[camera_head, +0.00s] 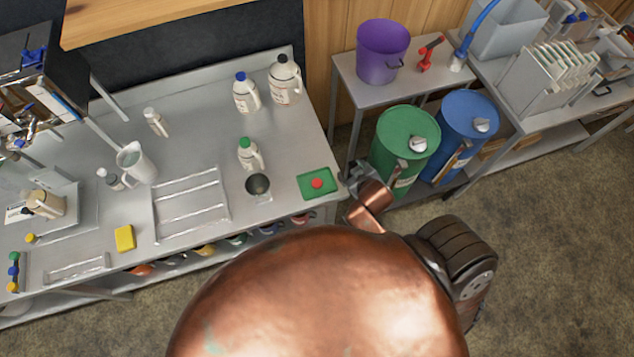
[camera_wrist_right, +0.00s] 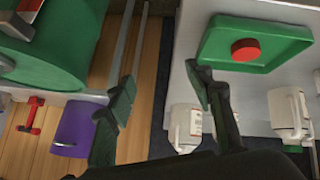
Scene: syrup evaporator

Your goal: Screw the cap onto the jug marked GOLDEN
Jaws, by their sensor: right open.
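I cannot read GOLDEN on any jug. A pale tan jug (camera_head: 48,205) stands at the bench's left end; I cannot make out its mouth. A small yellow cap-like piece (camera_head: 30,238) lies near it. Other jugs are a green-capped one (camera_head: 251,155), a blue-capped one (camera_head: 246,95) and a larger dark-topped one (camera_head: 285,82). A round red piece (camera_head: 317,183) sits on a green tray (camera_head: 306,192); it also shows in the wrist view (camera_wrist_right: 245,49). My right gripper (camera_head: 354,177) is open and empty beside the tray, past the bench's right edge; its fingers spread in the wrist view (camera_wrist_right: 160,92). My left gripper is out of view.
The bench (camera_head: 200,110) also holds a pitcher (camera_head: 137,163), a wire rack (camera_head: 190,200), a dark cup (camera_head: 258,185) and a yellow sponge (camera_head: 125,238). Green (camera_head: 403,140) and blue (camera_head: 467,120) drums stand right of the bench. A purple bucket (camera_head: 382,52) sits on a side table.

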